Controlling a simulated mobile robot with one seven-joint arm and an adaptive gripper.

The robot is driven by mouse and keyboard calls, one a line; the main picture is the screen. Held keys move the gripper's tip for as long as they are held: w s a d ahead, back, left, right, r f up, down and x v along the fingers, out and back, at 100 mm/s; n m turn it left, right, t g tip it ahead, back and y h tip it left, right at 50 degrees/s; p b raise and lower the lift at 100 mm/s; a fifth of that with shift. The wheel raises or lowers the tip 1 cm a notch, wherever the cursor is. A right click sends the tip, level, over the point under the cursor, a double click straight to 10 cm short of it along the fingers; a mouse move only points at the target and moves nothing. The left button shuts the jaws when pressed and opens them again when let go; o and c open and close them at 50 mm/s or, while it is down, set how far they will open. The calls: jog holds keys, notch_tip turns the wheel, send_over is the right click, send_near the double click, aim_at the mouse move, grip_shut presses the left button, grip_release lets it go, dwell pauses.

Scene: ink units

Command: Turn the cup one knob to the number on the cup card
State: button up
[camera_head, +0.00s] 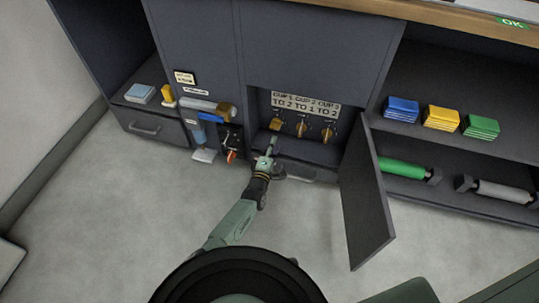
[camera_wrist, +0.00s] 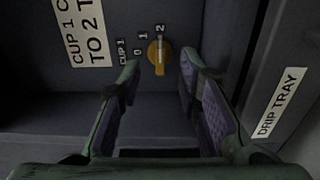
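The cup card (camera_head: 305,103) on the niche's back wall reads cup 1 to 2, cup 2 to 1, cup 3 to 2. The cup one knob (camera_wrist: 159,58) is yellow, with 0, 1 and 2 printed around it; its pale pointer line appears to face the 2. In the head view it is the leftmost knob (camera_head: 276,124). My gripper (camera_wrist: 159,75) is open, with its fingertips on either side of the knob in the picture; I cannot tell whether they touch it. In the head view my gripper (camera_head: 272,142) reaches into the niche from below.
Two more yellow knobs (camera_head: 302,128) (camera_head: 328,134) sit to the right. An open door (camera_head: 365,200) stands right of the niche. A drip tray label (camera_wrist: 279,103) is on the surface at right. Coloured packs (camera_head: 441,117) and rollers (camera_head: 401,168) lie on the right shelves.

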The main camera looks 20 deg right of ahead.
jog(key=shift+v, duration=2.25)
